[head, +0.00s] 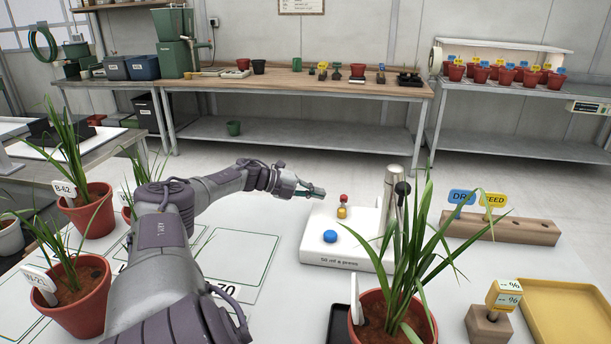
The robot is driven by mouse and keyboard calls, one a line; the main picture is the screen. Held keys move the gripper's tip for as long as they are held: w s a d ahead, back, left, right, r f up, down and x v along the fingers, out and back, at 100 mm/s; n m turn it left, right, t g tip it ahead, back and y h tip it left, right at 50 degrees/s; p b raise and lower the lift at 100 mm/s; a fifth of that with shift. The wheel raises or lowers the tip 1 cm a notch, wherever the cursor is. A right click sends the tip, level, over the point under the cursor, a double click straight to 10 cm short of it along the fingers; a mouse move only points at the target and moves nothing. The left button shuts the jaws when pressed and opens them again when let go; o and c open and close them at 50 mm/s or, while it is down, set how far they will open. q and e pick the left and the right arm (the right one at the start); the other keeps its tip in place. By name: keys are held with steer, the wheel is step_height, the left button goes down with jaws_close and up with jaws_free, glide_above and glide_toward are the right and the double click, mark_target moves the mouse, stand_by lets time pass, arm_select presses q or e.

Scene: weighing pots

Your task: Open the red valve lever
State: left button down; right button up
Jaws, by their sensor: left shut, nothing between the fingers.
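The red valve lever (344,198) is small and sits on top of a yellow valve body (342,213). It stands at the back left of a white dispenser base (352,259), which has a blue button (330,236) on its front part. My left gripper (318,193) reaches in from the left and is shut and empty. In the picture its fingertips lie just left of the red lever, with a small gap between them. I cannot tell the exact depth between them. My right gripper is not in view.
A metal cylinder (394,183) rises from the dispenser, partly behind a potted plant (392,318). A wooden block (504,229) with DRY and FEED tags stands right. A yellow tray (570,309) lies front right. Potted plants (92,211) crowd the left.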

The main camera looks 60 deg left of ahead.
arm_select(q)
steer(key=shift+v, duration=2)
steer(key=shift+r, duration=0.15)
